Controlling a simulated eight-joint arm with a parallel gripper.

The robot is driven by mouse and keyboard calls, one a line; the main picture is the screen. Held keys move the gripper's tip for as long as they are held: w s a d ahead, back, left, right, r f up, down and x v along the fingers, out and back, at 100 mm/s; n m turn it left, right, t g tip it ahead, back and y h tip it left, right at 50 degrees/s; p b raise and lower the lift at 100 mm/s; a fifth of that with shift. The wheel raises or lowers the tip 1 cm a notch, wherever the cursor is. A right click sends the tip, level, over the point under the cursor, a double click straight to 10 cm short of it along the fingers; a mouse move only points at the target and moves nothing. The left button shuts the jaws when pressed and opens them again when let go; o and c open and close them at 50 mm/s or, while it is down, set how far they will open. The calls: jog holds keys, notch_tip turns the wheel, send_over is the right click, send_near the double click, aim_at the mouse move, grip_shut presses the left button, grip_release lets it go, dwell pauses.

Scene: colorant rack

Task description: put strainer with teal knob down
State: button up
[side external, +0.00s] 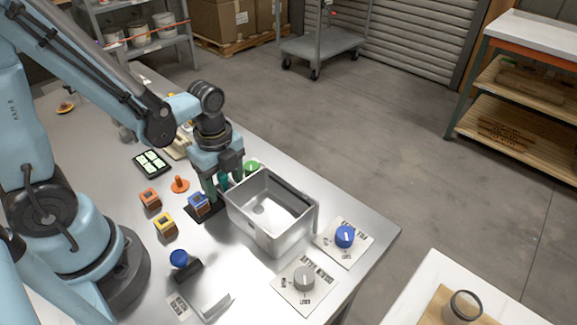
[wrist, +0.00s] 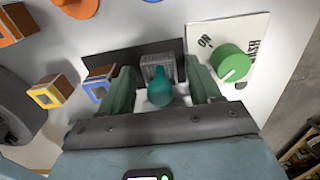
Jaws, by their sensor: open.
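The strainer's teal knob (wrist: 160,92) shows in the wrist view between my two fingers, with gaps on both sides. A grey meshed block (wrist: 157,68), apparently the strainer's body, is just beyond the knob and at a dark strip (wrist: 100,64). My gripper (wrist: 161,84) is open around the knob. In the side view my gripper (side external: 224,186) points down beside the grey bin, and a bit of the teal knob (side external: 223,180) shows between the fingers. The strainer's underside is hidden, so I cannot tell whether it rests on anything.
The grey bin (side external: 249,224) stands close to the right of my gripper. A block with a blue frame (side external: 198,203) is close to the left, with yellow (side external: 165,225) and orange (side external: 150,198) ones farther left. A green dial (wrist: 233,63) is near my right finger.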

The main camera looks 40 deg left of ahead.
aim_at(222, 173)
notch_tip(222, 173, up, 12)
jog(key=shift+r, duration=0.1)
jog(key=n+t, duration=0.2)
jog(key=n, duration=0.4)
jog(key=w+n+t, duration=0.1)
jog(key=n+t, duration=0.1)
jog(key=n, duration=0.4)
jog(key=w+r+n+t, duration=0.1)
jog(key=n+t, duration=0.2)
jog(key=n, duration=0.3)
jog(key=shift+d+r, duration=0.1)
jog(key=shift+d, duration=0.05)
dwell(1.1)
